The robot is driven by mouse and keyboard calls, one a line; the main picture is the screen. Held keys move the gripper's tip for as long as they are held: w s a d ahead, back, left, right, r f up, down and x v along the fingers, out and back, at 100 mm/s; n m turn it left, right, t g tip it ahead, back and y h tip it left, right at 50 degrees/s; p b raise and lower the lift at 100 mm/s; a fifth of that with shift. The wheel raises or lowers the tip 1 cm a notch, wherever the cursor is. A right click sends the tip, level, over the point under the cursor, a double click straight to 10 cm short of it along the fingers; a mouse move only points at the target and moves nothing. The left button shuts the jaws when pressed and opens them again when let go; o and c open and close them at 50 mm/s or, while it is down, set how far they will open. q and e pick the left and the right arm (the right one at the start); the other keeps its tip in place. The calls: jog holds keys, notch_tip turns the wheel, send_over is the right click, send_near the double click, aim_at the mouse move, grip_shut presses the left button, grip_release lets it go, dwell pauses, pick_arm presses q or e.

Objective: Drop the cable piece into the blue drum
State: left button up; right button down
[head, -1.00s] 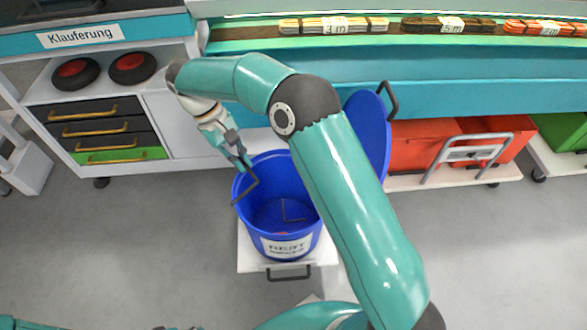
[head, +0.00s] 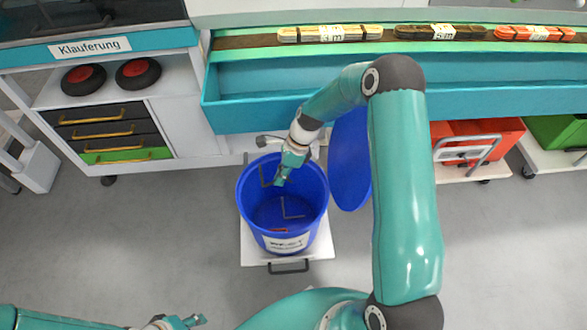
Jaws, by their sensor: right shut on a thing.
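The blue drum (head: 244,205) stands open on a low white trolley, with a white label on its front. My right gripper (head: 280,181) comes down over the drum's opening from the back right. It is shut on a thin dark bent cable piece (head: 264,174), which hangs to the left of the jaws, over the drum's opening near its back left rim. Another dark bent piece (head: 291,212) and a small red piece (head: 278,230) lie inside the drum. My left gripper (head: 188,322) is at the bottom edge, far from the drum; its jaws are too small to read.
The drum's blue lid (head: 348,165) stands up at its right, partly behind my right arm. A teal bench trough (head: 270,95) runs behind the drum. A drawer cabinet (head: 105,134) stands at left, red crates (head: 478,130) at right. The grey floor in front is clear.

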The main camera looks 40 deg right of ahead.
jog(key=d+m, duration=0.1)
jog(key=s+m+t, duration=0.1)
jog(key=d+m, duration=0.1)
jog(key=shift+s+d+f+m+t+p, duration=0.15)
jog(key=shift+d+f+m+t+p, duration=0.15)
jog(key=shift+d+p, duration=0.05)
notch_tip(320, 180, down, 6)
jog(key=m+b, duration=0.1)
jog(key=b, duration=0.5)
jog(key=shift+d+f+h, duration=0.2)
jog(key=shift+d+h, duration=0.2)
jog(key=shift+s, duration=0.1)
jog(key=c, duration=1.2)
grip_release()
jog(key=shift+r, duration=0.1)
jog(key=v, duration=1.1)
jog(key=shift+s+d+r, duration=0.25)
jog(key=shift+s+d, duration=0.05)
